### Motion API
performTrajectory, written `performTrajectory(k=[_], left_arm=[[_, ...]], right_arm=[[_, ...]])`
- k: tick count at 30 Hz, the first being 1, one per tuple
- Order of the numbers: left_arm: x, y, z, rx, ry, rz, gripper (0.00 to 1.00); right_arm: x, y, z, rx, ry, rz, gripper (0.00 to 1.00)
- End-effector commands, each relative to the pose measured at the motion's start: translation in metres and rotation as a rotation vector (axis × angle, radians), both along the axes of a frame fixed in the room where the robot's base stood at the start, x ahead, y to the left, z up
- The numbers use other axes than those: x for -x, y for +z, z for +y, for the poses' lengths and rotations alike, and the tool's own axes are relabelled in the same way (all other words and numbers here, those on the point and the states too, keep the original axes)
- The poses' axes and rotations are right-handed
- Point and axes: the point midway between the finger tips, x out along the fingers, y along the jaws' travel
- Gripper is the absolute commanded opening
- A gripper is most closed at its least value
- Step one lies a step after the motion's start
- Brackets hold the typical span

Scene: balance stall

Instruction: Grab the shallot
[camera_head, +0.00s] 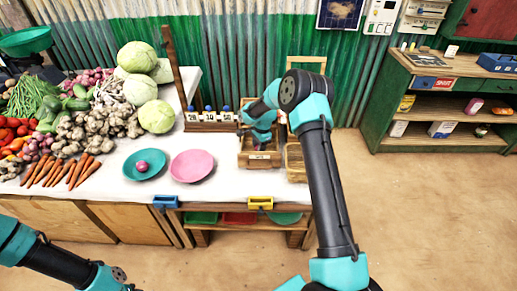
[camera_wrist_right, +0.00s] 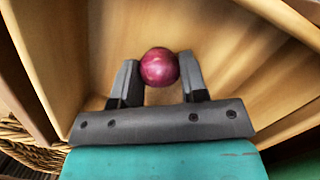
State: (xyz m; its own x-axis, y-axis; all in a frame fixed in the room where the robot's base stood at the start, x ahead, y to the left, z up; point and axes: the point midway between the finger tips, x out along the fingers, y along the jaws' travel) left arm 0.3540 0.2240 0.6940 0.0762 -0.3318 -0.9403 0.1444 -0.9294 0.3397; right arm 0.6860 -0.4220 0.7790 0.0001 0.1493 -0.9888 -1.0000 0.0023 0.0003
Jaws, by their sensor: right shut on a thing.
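A round, purple-red shallot (camera_wrist_right: 159,67) sits between the two fingertips of my right gripper (camera_wrist_right: 158,76) in the right wrist view. The gripper is shut on it. In the head view my right gripper (camera_head: 261,145) points down into a small wooden bin (camera_head: 259,161) on the right of the stall, and the held shallot is mostly hidden there. Another purple-red shallot (camera_head: 142,166) lies on the teal plate (camera_head: 133,175). Part of my left arm shows at the lower left, but its gripper is out of view.
A pink plate (camera_head: 191,166) lies right of the teal plate. Vegetables, including carrots (camera_head: 62,172) and cabbages (camera_head: 157,117), fill the table's left side. A rack with blue-topped pieces (camera_head: 209,121) stands behind. Another wooden bin (camera_head: 295,162) stands to the right.

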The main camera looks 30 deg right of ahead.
Motion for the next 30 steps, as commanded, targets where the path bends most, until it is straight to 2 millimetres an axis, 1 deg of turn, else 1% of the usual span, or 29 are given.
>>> performTrajectory(k=[1,5,6,12,16,20,27,30], left_arm=[[0.0,0.0,0.0,0.0,0.0,0.0,0.39],[0.0,0.0,0.0,0.0,0.0,0.0,0.39],[0.0,0.0,0.0,0.0,0.0,0.0,0.39],[0.0,0.0,0.0,0.0,0.0,0.0,0.39],[0.0,0.0,0.0,0.0,0.0,0.0,0.39],[0.0,0.0,0.0,0.0,0.0,0.0,0.39],[0.0,0.0,0.0,0.0,0.0,0.0,0.39],[0.0,0.0,0.0,0.0,0.0,0.0,0.39]], right_arm=[[0.0,0.0,0.0,0.0,0.0,0.0,0.27],[0.0,0.0,0.0,0.0,0.0,0.0,0.14],[0.0,0.0,0.0,0.0,0.0,0.0,0.13],[0.0,0.001,0.0,0.0,0.0,0.0,0.13],[-0.001,0.01,0.0,0.0,0.0,-0.002,0.13],[-0.001,0.027,0.0,0.0,0.001,-0.003,0.13],[-0.001,0.071,0.0,0.001,0.0,-0.003,0.13],[-0.001,0.086,0.0,0.001,0.001,-0.003,0.13]])
